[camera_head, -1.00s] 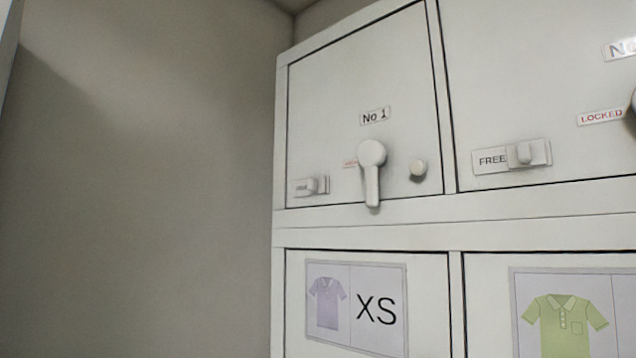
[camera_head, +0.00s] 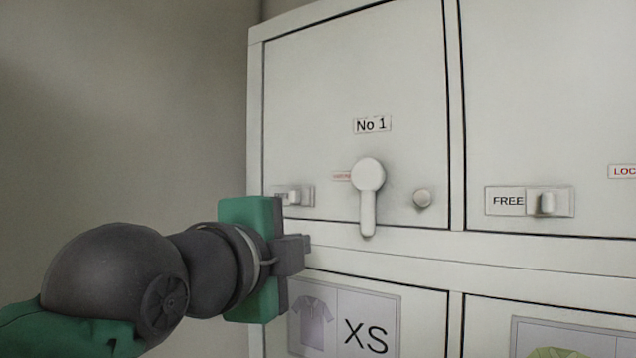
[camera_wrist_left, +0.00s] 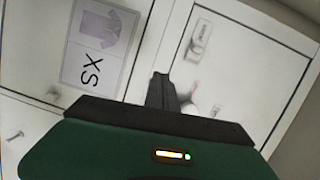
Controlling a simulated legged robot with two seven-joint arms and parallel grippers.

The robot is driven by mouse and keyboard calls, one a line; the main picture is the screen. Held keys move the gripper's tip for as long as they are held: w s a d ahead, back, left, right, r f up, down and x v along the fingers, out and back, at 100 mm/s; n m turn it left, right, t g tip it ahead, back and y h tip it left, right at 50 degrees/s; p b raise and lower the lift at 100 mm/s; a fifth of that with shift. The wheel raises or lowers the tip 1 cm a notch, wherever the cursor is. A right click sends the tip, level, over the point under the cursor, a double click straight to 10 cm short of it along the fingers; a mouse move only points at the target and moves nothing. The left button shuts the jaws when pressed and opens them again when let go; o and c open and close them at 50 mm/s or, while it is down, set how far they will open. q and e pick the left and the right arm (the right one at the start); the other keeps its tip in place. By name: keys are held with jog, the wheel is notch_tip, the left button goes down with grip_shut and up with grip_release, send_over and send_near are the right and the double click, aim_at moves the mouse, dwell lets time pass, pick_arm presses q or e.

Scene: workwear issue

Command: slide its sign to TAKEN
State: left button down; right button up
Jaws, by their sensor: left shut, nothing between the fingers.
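The No 1 locker door (camera_head: 350,110) carries a small sliding sign (camera_head: 308,196) at its lower left. My right gripper is not in view.
A lever handle (camera_head: 368,192) hangs straight down right of the No 1 sign, with a round knob (camera_head: 422,198) beyond it. Below is a panel with a shirt picture labelled XS (camera_head: 345,318). Bare wall (camera_head: 120,110) lies left of the lockers.

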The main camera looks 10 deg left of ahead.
pick_arm(q)
notch_tip(320, 180, up, 5)
jog(key=s+m, duration=0.1)
jog(key=s, duration=0.1)
jog(key=p, duration=0.9)
send_near(308, 199)
jog(key=shift+t+h, duration=0.4)
jog(key=w+d, duration=0.3)
jog(key=w, duration=0.1)
jog(key=shift+w+d+f, duration=0.15)
jog(key=shift+w+d, duration=0.25)
jog(key=a, duration=0.1)
jog(key=w+a, duration=0.1)
jog(key=shift+w+a+f, duration=0.25)
jog(key=shift+a+f, duration=0.05)
jog(key=shift+f, duration=0.05)
jog(key=shift+w+a, duration=0.1)
jog(key=shift+a, duration=0.45)
jog(key=shift+s+d, duration=0.1)
jog(key=shift+s, duration=0.15)
